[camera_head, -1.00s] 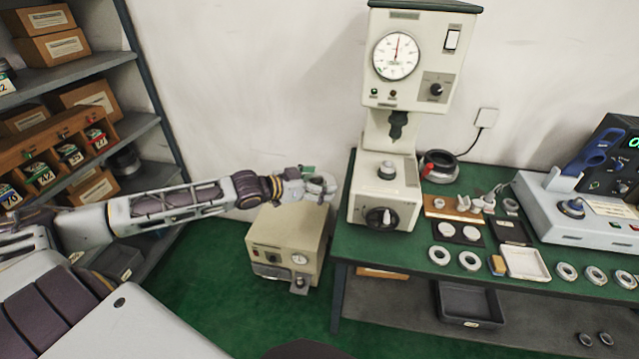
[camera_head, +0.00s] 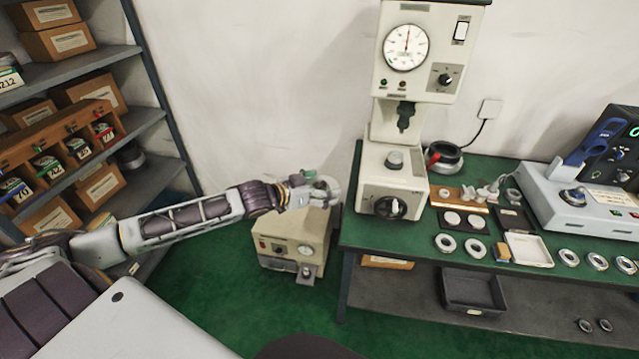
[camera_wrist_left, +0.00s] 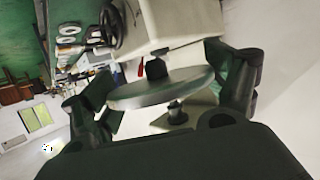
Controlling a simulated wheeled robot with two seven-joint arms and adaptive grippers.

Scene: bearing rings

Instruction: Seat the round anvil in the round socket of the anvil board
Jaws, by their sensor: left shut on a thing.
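My left gripper (camera_head: 325,190) is shut on a round grey metal disc, which looks like the round anvil (camera_wrist_left: 160,90). The disc lies flat between the two fingers in the left wrist view. The gripper is in the air at the bench's left end, left of the tester (camera_head: 393,190). A brown board (camera_head: 446,194) on the bench, right of the tester, carries several small metal parts and may be the anvil board; its sockets are too small to make out. My right gripper is not in view.
A dark board with two pale discs (camera_head: 452,218), several rings (camera_head: 445,243), a white tray (camera_head: 529,250) and a black-and-red ring (camera_head: 443,157) are on the green bench. A beige box (camera_head: 290,240) stands below my left gripper. Shelves (camera_head: 150,130) are at left.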

